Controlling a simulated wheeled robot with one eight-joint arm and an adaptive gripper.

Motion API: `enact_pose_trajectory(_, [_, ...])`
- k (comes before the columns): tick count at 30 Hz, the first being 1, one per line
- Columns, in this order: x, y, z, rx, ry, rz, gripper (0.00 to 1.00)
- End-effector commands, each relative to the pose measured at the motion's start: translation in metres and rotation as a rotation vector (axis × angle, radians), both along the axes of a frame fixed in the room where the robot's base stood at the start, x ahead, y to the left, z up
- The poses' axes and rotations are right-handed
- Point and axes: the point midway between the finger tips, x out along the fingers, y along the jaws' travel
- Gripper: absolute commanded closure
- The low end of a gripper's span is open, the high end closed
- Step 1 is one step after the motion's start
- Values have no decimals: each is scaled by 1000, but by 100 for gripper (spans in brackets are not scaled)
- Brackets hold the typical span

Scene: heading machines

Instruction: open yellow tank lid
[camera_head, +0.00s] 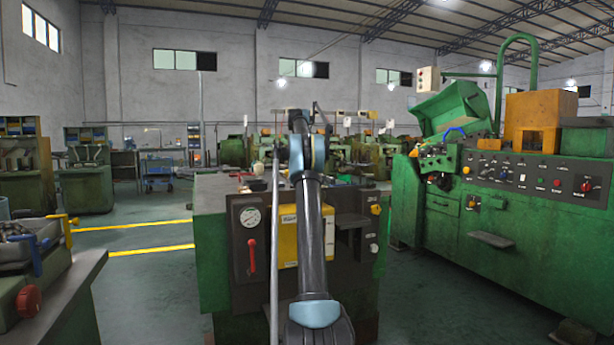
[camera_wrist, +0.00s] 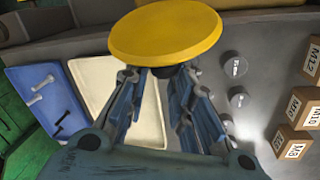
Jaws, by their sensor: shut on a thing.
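A round yellow lid (camera_wrist: 165,32) fills the top middle of the wrist view. A dark stub shows under it. My gripper (camera_wrist: 161,74) is shut on the lid's underside part, with a blue-grey finger on each side, and the disc hides the fingertips. I cannot tell whether the lid is seated or free, and I cannot make out the tank under it. In the head view my arm reaches up and forward over the green machine (camera_head: 213,250), and the gripper and lid cannot be made out there.
In the wrist view a blue tray (camera_wrist: 40,85) with bolts and a cream tray (camera_wrist: 100,75) lie at left. Grey cylinders (camera_wrist: 235,65) and labelled boxes (camera_wrist: 285,142) stand at right. A larger green machine (camera_head: 480,210) stands at right in the head view.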

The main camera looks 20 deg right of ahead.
Motion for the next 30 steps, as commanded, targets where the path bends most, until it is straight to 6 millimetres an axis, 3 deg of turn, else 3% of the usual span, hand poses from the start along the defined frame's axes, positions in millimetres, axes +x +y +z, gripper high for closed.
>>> enact_pose_trajectory(1, [5,13,-4,16,-2,9,100])
enact_pose_trajectory(2, [5,13,-4,16,-3,9,100])
enact_pose_trajectory(3, [5,13,-4,16,-3,9,70])
enact_pose_trajectory(5, [5,13,-4,16,-3,9,58])
enact_pose_trajectory(23, [1,3,0,11,-4,2,58])
enact_pose_trajectory(30, [-10,0,13,10,-4,0,58])
